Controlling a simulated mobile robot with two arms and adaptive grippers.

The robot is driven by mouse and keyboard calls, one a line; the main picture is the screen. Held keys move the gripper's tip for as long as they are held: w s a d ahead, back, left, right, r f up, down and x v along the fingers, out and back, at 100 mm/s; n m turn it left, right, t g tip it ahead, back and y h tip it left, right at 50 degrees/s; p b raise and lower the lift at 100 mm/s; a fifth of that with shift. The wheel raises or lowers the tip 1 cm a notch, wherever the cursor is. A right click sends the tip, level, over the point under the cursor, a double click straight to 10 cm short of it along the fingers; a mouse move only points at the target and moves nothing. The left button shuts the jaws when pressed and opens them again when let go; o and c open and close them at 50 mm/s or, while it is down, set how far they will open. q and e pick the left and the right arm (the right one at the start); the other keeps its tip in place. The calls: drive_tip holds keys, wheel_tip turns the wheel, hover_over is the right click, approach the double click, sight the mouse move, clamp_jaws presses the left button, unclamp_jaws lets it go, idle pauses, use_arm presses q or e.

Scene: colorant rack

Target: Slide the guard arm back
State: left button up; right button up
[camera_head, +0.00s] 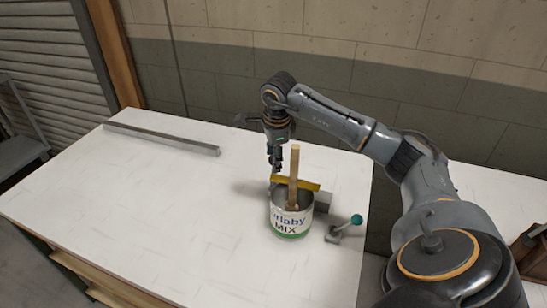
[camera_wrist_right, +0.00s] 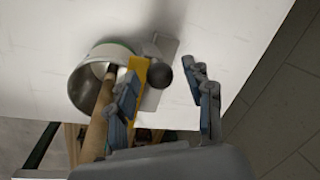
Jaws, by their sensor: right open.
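The guard arm is a yellow bar (camera_head: 308,185) lying across the top of a can labelled MIX (camera_head: 291,222). A wooden stick (camera_head: 294,163) stands in the can. In the right wrist view the yellow bar (camera_wrist_right: 138,68) runs beside the can's open rim (camera_wrist_right: 82,88), and a dark round knob (camera_wrist_right: 160,75) shows beside the bar. My right gripper (camera_head: 274,163) points down by the bar's left end, behind the can. In the wrist view its spread fingers (camera_wrist_right: 166,95) are either side of the knob; contact is not clear. My left gripper is not seen.
A grey block (camera_head: 323,201) stands right of the can. A small lever with a teal knob (camera_head: 356,219) is at the table's right side. A long metal bar (camera_head: 160,138) lies along the back left. The left of the white table (camera_head: 130,215) is clear.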

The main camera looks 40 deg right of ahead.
drive_tip(key=shift+w+f, duration=0.1)
drive_tip(key=shift+f, duration=0.6)
clamp_jaws()
drive_tip(key=shift+w+d, duration=0.35)
drive_tip(key=shift+d, duration=0.3)
drive_tip(key=shift+w+d, duration=0.35)
drive_tip(key=shift+d, duration=0.3)
drive_tip(key=shift+w+d, duration=0.35)
drive_tip(key=shift+d, duration=0.3)
unclamp_jaws()
wheel_tip(320, 180, up, 12)
drive_tip(key=s+a, duration=0.1)
drive_tip(key=s, duration=0.1)
drive_tip(key=shift+a+f, duration=0.1)
